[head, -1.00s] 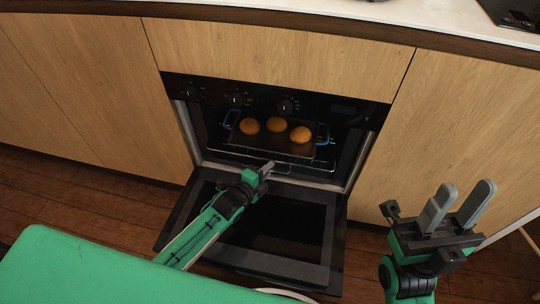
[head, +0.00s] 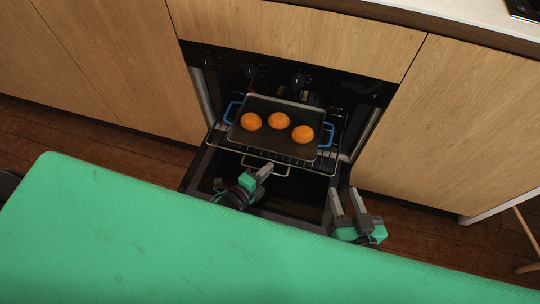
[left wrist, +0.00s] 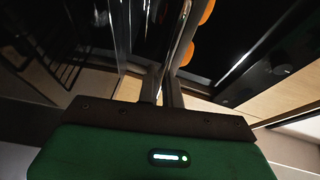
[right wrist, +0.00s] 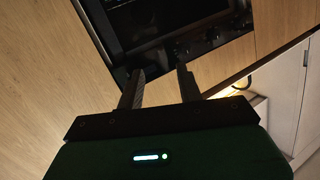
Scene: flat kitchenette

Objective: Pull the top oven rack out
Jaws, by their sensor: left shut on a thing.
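The top oven rack (head: 228,143) is a wire grid that sticks out of the oven opening, with a small loop at its front edge. On it rests a dark tray (head: 272,142) with blue handles and three round orange-brown items (head: 279,121). My left gripper (head: 266,169) is shut on the loop at the rack's front. In the left wrist view, the fingers (left wrist: 161,88) meet at a metal wire (left wrist: 180,35). My right gripper (head: 346,191) is open and empty, to the right of the rack's front. Its spread fingers (right wrist: 157,80) show in the right wrist view.
The oven door (head: 287,207) is folded down below the rack, partly hidden by my green body. Knobs (head: 297,80) line the panel above the opening. Wooden cabinet fronts (head: 415,130) flank the oven. Floor is free at the right.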

